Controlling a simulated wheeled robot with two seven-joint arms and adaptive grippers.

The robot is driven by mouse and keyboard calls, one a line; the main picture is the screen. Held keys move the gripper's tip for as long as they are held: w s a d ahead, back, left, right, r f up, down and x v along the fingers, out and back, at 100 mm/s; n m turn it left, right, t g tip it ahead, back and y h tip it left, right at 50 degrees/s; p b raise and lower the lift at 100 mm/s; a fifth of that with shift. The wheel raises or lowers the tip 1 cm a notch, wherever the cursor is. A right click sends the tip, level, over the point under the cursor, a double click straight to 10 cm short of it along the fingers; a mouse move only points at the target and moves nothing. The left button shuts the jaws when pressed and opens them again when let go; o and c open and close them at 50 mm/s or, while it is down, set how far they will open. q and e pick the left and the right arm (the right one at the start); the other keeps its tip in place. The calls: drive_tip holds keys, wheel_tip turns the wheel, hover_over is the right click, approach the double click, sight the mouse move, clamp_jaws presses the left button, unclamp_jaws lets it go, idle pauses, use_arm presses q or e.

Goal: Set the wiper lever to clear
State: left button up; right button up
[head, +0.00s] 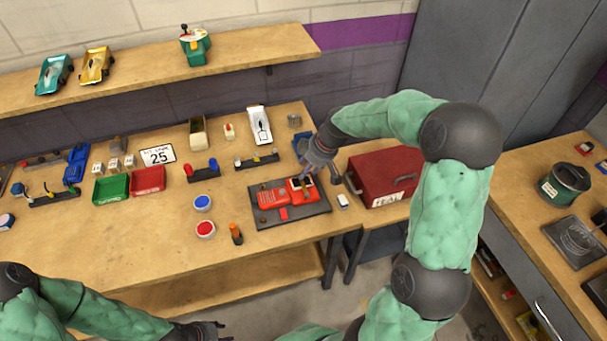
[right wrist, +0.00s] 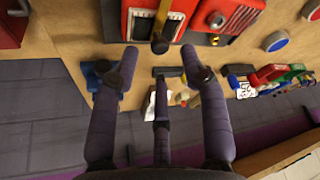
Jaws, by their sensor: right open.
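A red device (head: 270,199) lies on a dark board at the right part of the bench. In the right wrist view its red body (right wrist: 195,20) shows close up, with a lever (right wrist: 161,28) on a brass-coloured stem with a dark knob. I cannot read which position the lever is in. My right gripper (head: 314,177) is over the right end of the device. In the right wrist view the gripper (right wrist: 160,58) is open, with the knob between and just beyond its fingertips; I see no clear contact. My left gripper (head: 216,329) is at the bottom edge, away from the bench; its fingers are too small to judge.
A red toolbox (head: 385,178) stands right of the board. Green and red (head: 148,180) bins are farther left. A white car (head: 260,125) stands behind.

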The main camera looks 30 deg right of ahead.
sight(304, 186)
drive_tip(key=shift+b+x, duration=0.3)
drive_tip(key=shift+x, duration=1.45)
clamp_jaws()
